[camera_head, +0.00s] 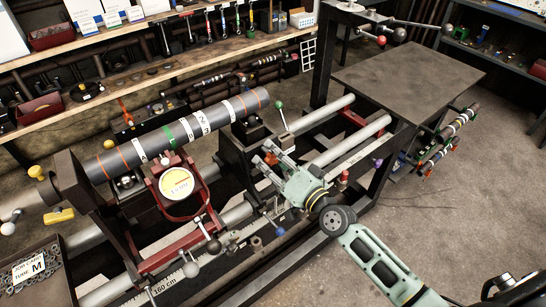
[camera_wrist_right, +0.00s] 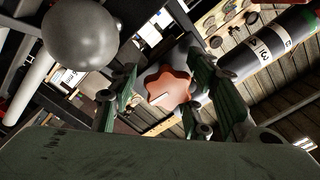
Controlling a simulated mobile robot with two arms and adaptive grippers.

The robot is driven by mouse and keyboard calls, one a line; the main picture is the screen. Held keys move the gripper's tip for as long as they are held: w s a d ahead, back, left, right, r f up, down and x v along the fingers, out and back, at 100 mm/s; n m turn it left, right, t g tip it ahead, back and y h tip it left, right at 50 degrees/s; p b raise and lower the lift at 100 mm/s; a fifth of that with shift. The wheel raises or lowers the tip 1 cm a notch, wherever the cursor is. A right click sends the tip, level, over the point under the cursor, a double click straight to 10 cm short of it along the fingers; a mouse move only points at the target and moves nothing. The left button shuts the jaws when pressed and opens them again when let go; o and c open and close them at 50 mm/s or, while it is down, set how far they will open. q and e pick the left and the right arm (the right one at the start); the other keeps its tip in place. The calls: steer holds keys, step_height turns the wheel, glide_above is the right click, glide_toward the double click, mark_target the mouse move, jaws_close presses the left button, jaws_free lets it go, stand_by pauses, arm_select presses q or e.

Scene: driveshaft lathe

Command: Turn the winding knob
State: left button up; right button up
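The winding knob is an orange-red, star-shaped knob (camera_wrist_right: 168,88) with a pale mark on its face, in the middle of the right wrist view. My right gripper (camera_wrist_right: 165,92) is open, with its green fingers on both sides of the knob. Gaps show between fingers and knob, so I see no grip. In the head view the right gripper (camera_head: 265,157) reaches toward the dark block of the lathe carriage, and a bit of orange shows between its fingertips. My left gripper is not in view.
A dark grey tube (camera_head: 165,137) with coloured bands lies on the lathe, beside a round dial (camera_head: 176,184). A green-tipped lever (camera_head: 281,112) stands close to the right gripper. A grey ball (camera_wrist_right: 82,35) is near the gripper in the wrist view. A bare tabletop (camera_head: 405,80) is at the right.

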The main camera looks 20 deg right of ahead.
steer(key=shift+o, duration=0.2)
steer(key=shift+r, duration=0.1)
steer(key=v, duration=1.2)
steer(key=s+d+f+n+g+h, duration=0.1)
steer(key=d+f+g+h, duration=0.15)
steer(key=f, duration=0.75)
steer(key=s+d+f+n+g+h, duration=0.1)
steer(key=d+f, duration=0.2)
steer(key=f, duration=0.7)
steer(key=s+d+f+n+g+h, duration=0.1)
steer(key=s+f+g, duration=0.1)
steer(key=s+f, duration=0.45)
steer(key=s+f+n+g, duration=0.1)
steer(key=s+f+g, duration=0.15)
steer(key=f, duration=0.75)
steer(key=s+a+f+n+g, duration=0.1)
steer(key=s+f+g, duration=0.1)
steer(key=s+f, duration=0.4)
steer(key=s+a+f+n+g+h, duration=0.1)
steer(key=s+f, duration=0.5)
steer(key=s, duration=0.7)
steer(key=s+a+f+n+g, duration=0.2)
steer(key=s+f+g, duration=0.3)
steer(key=s, duration=0.4)
steer(key=shift+s+a+f+h+b, duration=0.3)
steer(key=shift+s+f+h, duration=0.1)
steer(key=shift+f, duration=0.2)
